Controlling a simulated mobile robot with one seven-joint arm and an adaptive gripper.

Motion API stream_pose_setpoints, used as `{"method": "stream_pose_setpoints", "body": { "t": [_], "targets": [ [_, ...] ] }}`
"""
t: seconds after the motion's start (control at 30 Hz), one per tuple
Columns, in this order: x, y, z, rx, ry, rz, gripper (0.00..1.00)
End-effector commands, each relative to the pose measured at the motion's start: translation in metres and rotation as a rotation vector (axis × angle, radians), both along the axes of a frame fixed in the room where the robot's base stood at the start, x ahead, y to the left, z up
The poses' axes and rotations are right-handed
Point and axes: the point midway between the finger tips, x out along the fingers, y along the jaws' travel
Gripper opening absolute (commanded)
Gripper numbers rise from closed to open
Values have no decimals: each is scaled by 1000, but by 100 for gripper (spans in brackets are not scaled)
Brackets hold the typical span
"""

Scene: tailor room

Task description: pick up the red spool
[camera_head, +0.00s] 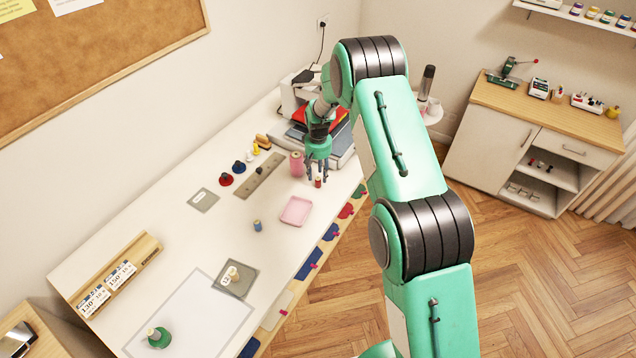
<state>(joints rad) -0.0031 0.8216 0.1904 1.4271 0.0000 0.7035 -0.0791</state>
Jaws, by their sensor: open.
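My gripper (318,172) is open and points down over the white table, towards its far end. A small red spool (318,182) stands upright on the table directly below and partly between the fingertips. The fingers hide its upper part, and I cannot tell whether they touch it. A larger pink spool (296,164) stands just left of my gripper. A dark red round piece (226,179) with a dark top lies farther left on the table.
A pink tray (297,211) lies in front of the gripper, with a small blue spool (257,226) left of it.

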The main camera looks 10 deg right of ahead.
Motion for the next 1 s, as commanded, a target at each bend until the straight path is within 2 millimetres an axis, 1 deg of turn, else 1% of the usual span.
{"method": "stream_pose_setpoints", "body": {
  "t": [0.2,0.33,0.93,1.0],
  "targets": [
    [-1,1,-23,0,1,0,41],
    [0,1,-30,0,0,0,41],
    [0,1,-32,0,-1,0,41],
    [0,1,-32,0,-1,0,27]
  ]
}}
